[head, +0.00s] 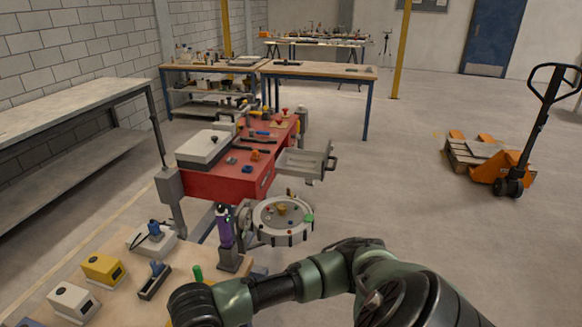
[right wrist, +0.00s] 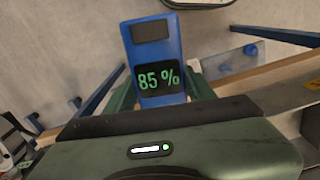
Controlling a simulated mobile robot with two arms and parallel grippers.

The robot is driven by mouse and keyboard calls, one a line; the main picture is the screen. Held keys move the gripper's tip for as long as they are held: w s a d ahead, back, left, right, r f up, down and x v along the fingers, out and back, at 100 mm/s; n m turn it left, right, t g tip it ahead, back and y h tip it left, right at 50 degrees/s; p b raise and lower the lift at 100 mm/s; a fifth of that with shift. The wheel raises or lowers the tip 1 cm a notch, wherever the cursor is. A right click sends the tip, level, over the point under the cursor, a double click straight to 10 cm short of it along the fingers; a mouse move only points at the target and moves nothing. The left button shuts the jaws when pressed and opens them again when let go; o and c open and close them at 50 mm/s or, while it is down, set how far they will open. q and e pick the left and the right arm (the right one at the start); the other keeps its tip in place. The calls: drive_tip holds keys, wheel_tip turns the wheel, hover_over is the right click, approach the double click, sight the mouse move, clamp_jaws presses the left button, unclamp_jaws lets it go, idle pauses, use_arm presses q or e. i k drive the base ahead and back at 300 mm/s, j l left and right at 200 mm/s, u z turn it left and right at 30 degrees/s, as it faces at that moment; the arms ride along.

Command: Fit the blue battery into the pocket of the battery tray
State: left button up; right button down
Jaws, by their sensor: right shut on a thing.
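The blue battery (right wrist: 157,58) stands out in the right wrist view, with a dark panel and a green "85 %" display facing the camera. My right gripper (right wrist: 160,92) is shut on it, with a dark green finger on each side. In the head view my right arm reaches left across the bottom, and its hand is low over the near bench. The battery cannot be made out there. I cannot clearly identify the battery tray or its pocket in either view. My left gripper is not in view.
The near wooden bench (head: 118,244) carries a yellow box (head: 102,268), a white box (head: 73,300), a dark holder (head: 154,283) with a blue-topped piece and a purple bottle (head: 223,228). A round sandbed (head: 283,238) and a red workbench (head: 225,186) stand beyond.

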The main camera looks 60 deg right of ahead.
sight(308, 157)
drive_tip(key=z, duration=0.45)
drive_tip(key=l+z, duration=0.1)
drive_tip(key=z, duration=1.15)
drive_tip(key=i+z, duration=0.1)
drive_tip(key=z, duration=0.8)
drive_tip(key=i, duration=4.8)
drive_tip(key=i+l+u, duration=0.2)
drive_tip(key=i+u, duration=0.25)
drive_tip(key=i+l+u, duration=0.25)
drive_tip(key=u, duration=3.6)
